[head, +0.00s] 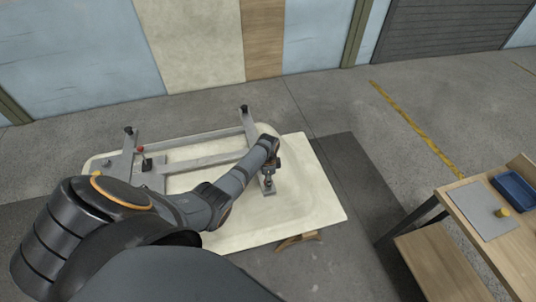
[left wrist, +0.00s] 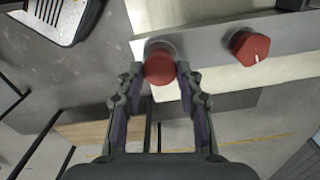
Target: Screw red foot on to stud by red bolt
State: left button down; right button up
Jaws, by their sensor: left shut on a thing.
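The red bolt (left wrist: 250,48), a red head with a white mark, stands on the bar to the right, apart from the fingers. My arm hides this spot in the head view. My right gripper is not in view.
A wooden support (head: 298,240) is under the near edge. A wooden workbench (head: 478,202) with a blue tray (head: 514,188) stands right.

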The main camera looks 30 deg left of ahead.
pick_arm(q)
jog(key=m, duration=0.8)
jog(key=c, duration=0.8)
grip_release()
notch_tip(320, 180, up, 12)
